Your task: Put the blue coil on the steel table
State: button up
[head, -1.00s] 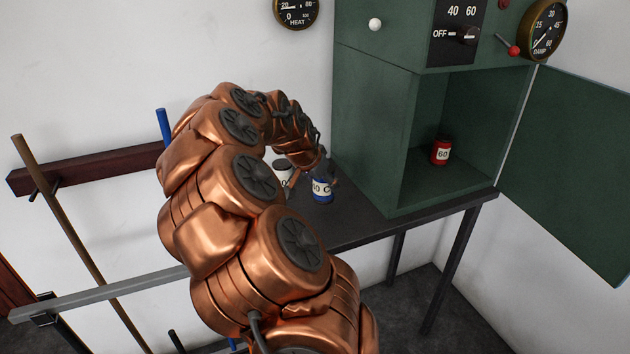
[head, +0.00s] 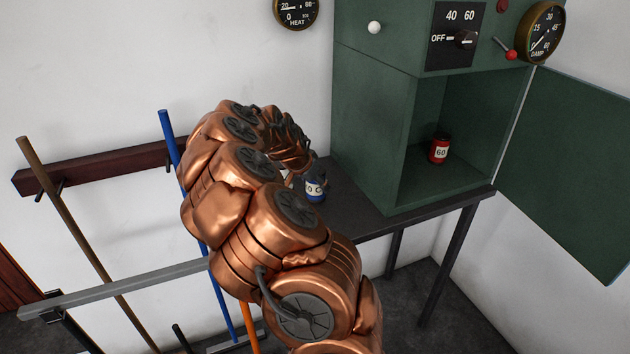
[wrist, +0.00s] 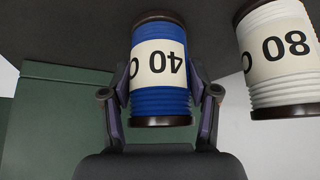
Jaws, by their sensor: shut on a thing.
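The blue coil (wrist: 160,103) has dark end caps and a white label reading 40; in the head view it shows (head: 315,189) at the end of my arm. My gripper (wrist: 163,72) is shut on it, one finger on each side. In the head view my gripper (head: 313,169) is partly hidden behind my arm. The coil is over or on the dark table (head: 350,196); I cannot tell whether it touches the top. No label marks this table as the steel one.
A white coil (wrist: 279,60) labelled 80 stands close beside the blue one. The green cabinet (head: 372,140) stands on the dark table, its door (head: 570,170) open to the right. A red coil (head: 439,149) sits inside. Poles (head: 75,220) lean at the left.

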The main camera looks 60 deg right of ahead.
jog(key=shift+f, duration=0.15)
jog(key=o, duration=1.6)
jog(key=shift+c, duration=0.2)
